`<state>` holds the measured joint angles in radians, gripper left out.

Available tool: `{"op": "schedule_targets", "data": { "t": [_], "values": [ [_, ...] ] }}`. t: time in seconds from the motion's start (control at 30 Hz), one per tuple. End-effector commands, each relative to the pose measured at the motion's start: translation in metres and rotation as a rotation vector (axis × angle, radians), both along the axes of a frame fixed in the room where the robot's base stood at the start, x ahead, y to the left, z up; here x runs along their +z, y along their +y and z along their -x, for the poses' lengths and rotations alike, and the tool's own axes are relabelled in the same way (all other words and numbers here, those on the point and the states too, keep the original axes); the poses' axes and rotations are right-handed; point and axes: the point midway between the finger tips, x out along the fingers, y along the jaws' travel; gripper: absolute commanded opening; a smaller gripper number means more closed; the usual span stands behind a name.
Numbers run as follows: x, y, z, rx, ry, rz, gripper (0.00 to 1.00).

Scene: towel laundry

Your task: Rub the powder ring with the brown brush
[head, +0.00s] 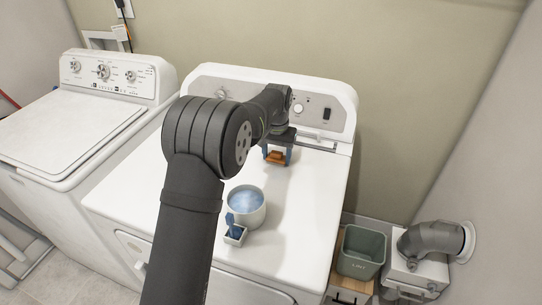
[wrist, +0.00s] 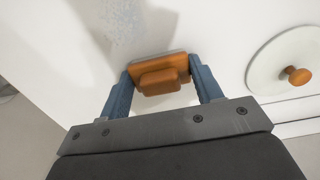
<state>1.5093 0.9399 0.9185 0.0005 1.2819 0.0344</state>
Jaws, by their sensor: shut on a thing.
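The brown brush (wrist: 160,74) is an orange-brown block with a raised grip. It sits between the blue fingers of my gripper (wrist: 163,84) in the wrist view. In the head view my gripper (head: 277,153) is at the back of the white dryer top, shut on the brown brush (head: 276,157). A patch of faint bluish powder specks (wrist: 123,20) shows on the white surface in the wrist view, beyond the brush and apart from it. I cannot make out the powder in the head view. I cannot tell whether the underside of the brush touches the surface.
A white bowl (head: 260,214) with blue contents stands on the dryer top (head: 300,210), beside a small holder (head: 235,238) with a blue tool. A round pale lid (wrist: 268,62) with an orange knob shows in the wrist view. A green bin (head: 362,252) stands right of the dryer.

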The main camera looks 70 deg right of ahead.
Motion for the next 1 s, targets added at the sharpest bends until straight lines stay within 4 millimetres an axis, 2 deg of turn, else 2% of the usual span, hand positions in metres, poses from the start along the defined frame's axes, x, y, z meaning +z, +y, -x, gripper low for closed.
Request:
{"op": "schedule_targets", "data": {
  "t": [1.0],
  "values": [
    [0.0,0.093,0.001,0.001,0.001,-0.003,0.38]
  ]
}}
